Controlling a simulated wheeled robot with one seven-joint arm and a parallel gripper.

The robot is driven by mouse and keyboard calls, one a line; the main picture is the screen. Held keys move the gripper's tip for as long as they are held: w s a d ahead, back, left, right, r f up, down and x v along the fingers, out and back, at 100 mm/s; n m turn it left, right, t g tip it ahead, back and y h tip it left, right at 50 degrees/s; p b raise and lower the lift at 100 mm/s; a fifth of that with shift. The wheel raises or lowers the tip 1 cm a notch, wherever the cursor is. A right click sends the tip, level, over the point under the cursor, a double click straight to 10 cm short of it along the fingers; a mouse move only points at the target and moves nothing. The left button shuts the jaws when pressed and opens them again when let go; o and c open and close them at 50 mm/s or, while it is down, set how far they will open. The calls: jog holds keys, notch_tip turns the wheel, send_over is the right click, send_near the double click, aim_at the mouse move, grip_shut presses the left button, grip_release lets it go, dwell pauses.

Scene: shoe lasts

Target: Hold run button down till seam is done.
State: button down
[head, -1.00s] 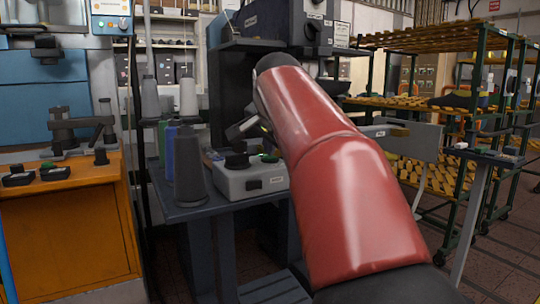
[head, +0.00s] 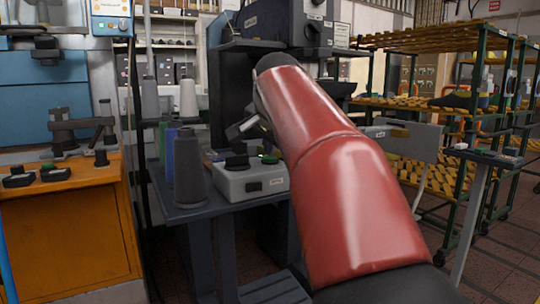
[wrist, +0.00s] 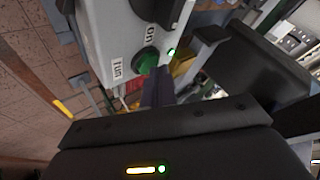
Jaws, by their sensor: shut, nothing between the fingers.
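The grey control box (head: 252,181) stands on the dark table, with a black knob and green on its top. In the wrist view, the green run button (wrist: 146,61) sits on the box face (wrist: 103,40) beside a "run" label. A small green lamp (wrist: 171,52) glows beside the button. My gripper (wrist: 160,73) is shut and empty, its fingertips overlapping the edge of the button in the picture. I cannot tell whether they press it. In the head view my red arm hides part of the machine and most of the gripper.
Thread cones (head: 189,170) stand on the table (head: 190,212) left of the box. An orange cabinet (head: 65,235) stands at the left. Green-framed racks (head: 478,130) with wooden shelves are at the right, behind a small stand (head: 490,157).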

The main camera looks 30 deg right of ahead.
aim_at(270, 158)
jog(key=shift+r+p, duration=0.55)
jog(key=shift+r, duration=0.2)
notch_tip(270, 158, up, 5)
jog(key=p, duration=0.5)
dwell(1.1)
